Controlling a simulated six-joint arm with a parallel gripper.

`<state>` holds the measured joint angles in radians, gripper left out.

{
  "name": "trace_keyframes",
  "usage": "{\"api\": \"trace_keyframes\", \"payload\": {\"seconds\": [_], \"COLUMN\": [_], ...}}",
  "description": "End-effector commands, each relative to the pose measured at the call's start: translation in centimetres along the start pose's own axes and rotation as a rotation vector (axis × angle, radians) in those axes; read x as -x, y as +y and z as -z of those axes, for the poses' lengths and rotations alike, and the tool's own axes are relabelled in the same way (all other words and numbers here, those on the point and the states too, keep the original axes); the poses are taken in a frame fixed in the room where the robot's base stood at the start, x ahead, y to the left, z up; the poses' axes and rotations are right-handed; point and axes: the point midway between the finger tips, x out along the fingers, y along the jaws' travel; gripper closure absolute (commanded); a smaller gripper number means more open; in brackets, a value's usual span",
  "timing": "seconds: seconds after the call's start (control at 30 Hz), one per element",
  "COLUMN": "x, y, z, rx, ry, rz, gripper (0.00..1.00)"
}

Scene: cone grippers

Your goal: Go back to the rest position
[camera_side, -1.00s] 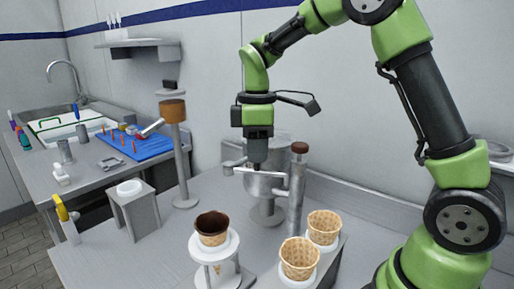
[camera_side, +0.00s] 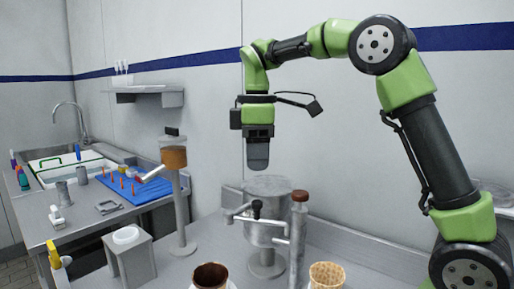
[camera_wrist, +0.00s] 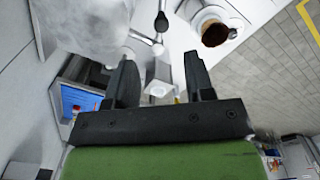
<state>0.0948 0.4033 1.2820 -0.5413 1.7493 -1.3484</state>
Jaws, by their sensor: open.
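My gripper (camera_side: 258,160) hangs pointing down above the round metal container (camera_side: 266,205) on the steel table. It is clear of the container, with a gap below it. In the wrist view my gripper (camera_wrist: 160,75) shows two black fingers spread apart with nothing between them.
A dark-lined cup (camera_side: 210,276) and a waffle cone cup (camera_side: 327,274) stand at the front. A post with a brown-topped handle (camera_side: 299,200) stands right of the container. A dispenser with an orange-brown vessel (camera_side: 174,158) stands to the left. The air around my gripper is free.

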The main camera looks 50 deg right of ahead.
Motion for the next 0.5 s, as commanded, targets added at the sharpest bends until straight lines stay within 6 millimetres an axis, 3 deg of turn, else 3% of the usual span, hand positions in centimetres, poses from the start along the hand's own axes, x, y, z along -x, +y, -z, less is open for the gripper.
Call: {"api": "trace_keyframes", "payload": {"seconds": [0.2,0.5], "x": [1.35,1.43], "y": [-0.02,-0.02], "z": [0.01,0.0], "rx": [0.0,0.0], "ry": [0.001,0.001], "rz": [0.001,0.001], "gripper": [0.51,0.51]}}
